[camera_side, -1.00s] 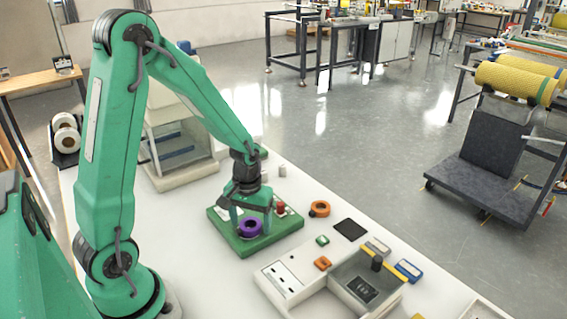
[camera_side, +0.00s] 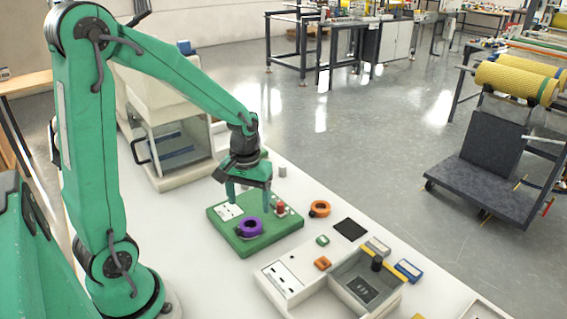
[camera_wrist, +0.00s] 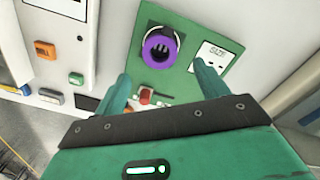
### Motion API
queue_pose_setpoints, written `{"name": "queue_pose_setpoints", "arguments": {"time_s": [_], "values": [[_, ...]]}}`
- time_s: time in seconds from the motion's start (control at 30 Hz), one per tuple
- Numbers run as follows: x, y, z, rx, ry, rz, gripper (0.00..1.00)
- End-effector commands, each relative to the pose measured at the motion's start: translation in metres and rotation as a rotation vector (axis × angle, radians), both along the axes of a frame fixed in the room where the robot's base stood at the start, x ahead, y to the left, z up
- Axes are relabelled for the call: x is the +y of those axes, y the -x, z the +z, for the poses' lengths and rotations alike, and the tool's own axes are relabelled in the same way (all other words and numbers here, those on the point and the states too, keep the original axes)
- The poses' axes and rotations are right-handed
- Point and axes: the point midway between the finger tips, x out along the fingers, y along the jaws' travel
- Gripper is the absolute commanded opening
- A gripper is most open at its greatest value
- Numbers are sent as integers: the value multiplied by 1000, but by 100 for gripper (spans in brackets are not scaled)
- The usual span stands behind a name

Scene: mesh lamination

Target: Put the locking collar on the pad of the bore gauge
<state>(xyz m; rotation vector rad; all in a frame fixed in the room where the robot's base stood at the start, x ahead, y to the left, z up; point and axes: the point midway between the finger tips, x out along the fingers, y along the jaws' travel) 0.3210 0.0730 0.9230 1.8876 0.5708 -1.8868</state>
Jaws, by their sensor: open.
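A purple ring (camera_side: 250,228), which I take to be the locking collar, lies flat on the green base of the bore gauge (camera_side: 272,238). In the wrist view the purple collar (camera_wrist: 158,50) lies over a dark round pad (camera_wrist: 179,38), whose edge shows beside it; I cannot tell how well it is centred. The base also carries a white label plate (camera_side: 229,211) and a red knob (camera_side: 281,207). My gripper (camera_side: 249,201) is open and empty above the base, apart from the collar. In the wrist view its two fingers (camera_wrist: 162,74) are spread below the collar.
An orange ring (camera_side: 320,208) lies on the white table right of the gauge. A white device (camera_side: 290,283) with a bin stands in front right. A black square mat (camera_side: 350,229) and small blocks lie near it. A glass-fronted cabinet (camera_side: 178,150) stands behind left.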

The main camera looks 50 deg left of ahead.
Motion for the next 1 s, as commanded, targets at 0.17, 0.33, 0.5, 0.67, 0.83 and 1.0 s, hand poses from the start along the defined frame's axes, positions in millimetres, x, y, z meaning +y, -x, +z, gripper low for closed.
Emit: {"name": "queue_pose_setpoints", "arguments": {"time_s": [0.17,0.33,0.5,0.67,0.83,1.0], "values": [[0,-1,29,-4,-1,0,73],[0,0,45,-1,0,0,73],[0,0,53,0,0,0,73],[0,0,53,0,0,0,73],[0,0,53,0,0,0,73],[0,0,53,1,1,0,73]]}}
